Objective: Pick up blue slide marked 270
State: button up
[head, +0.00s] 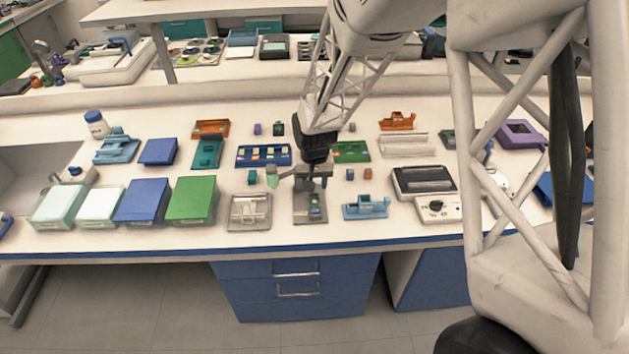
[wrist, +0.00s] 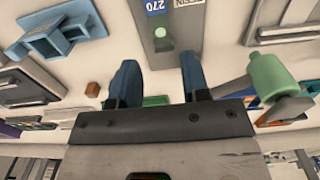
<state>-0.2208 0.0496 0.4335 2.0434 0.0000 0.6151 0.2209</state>
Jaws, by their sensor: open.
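The blue slide marked 270 (wrist: 157,6) shows at the top edge of the wrist view, partly cut off. It lies on a grey device (wrist: 172,40), beside a pale piece with dark lettering (wrist: 188,3). In the head view the grey device (head: 311,216) stands near the front of the bench; the slide's marking is too small to read there. My gripper (wrist: 157,75) is open, with two blue fingers apart and nothing seen between them. In the head view my gripper (head: 313,168) is over the rear part of the device, and the slide is farther toward the bench front.
A green cylinder (wrist: 268,76) on the device's side arm is close to one finger. A light blue holder (head: 366,208) stands right of the device and a pale grey tray (head: 249,212) left of it. A slide rack (head: 263,155) and a green tray (head: 351,152) lie behind.

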aim_at(315, 203)
jog(key=shift+f, duration=0.1)
jog(key=shift+f, duration=3.4)
jog(key=c, duration=0.5)
jog(key=shift+o, duration=0.2)
jog(key=shift+r, duration=0.15)
jog(key=shift+r, duration=2.4)
